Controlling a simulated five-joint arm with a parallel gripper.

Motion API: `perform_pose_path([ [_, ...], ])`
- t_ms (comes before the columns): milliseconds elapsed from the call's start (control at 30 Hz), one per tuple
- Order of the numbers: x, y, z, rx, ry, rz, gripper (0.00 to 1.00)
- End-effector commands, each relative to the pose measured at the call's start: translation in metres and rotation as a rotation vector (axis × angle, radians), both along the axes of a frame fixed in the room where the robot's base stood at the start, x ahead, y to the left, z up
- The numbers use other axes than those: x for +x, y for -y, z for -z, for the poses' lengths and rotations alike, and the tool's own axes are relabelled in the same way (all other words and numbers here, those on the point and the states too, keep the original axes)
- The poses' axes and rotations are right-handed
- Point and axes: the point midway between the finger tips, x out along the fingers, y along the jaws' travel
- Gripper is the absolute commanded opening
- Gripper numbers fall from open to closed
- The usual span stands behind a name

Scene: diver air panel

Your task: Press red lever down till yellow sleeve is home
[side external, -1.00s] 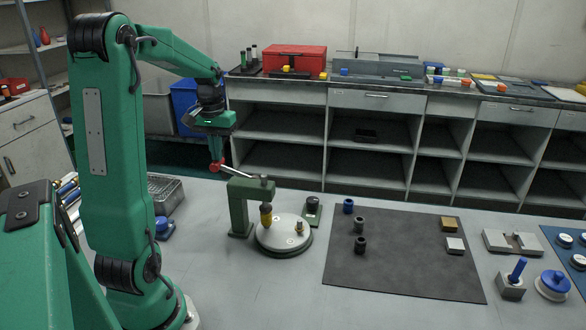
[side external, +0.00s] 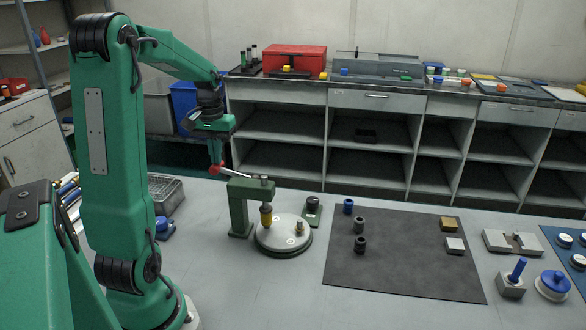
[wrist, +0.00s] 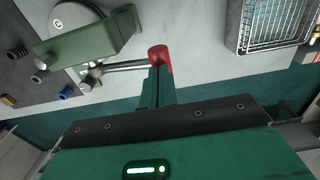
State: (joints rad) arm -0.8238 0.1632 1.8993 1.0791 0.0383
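The red lever end (side external: 217,170) sticks out left of the green press frame (side external: 240,208); its metal rod runs to the frame's top, tilted slightly. In the wrist view the red end (wrist: 160,55) lies at my fingertips. My gripper (side external: 215,158) points down at the red end, appearing to touch it from above. The fingers look together, with no clear gap. The yellow sleeve (side external: 266,216) is under the press head, over the round pale plate (side external: 288,232). Its lower end is close to the plate; I cannot tell whether it is fully seated.
A dark mat (side external: 400,265) with small dark cylinders and blocks lies to the right. A wire basket (side external: 165,190) and a blue item (side external: 164,226) are at left. A small green stand (side external: 313,212) with a black knob stands behind the plate.

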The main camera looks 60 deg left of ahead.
Motion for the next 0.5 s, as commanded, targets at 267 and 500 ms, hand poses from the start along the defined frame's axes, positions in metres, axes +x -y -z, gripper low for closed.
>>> perform_pose_path([
  [267, -0.0008, -0.0005, 0.0062, -0.001, -0.001, 0.000, 0.00],
  [500, -0.0013, -0.0011, 0.0112, -0.001, -0.001, 0.000, 0.00],
])
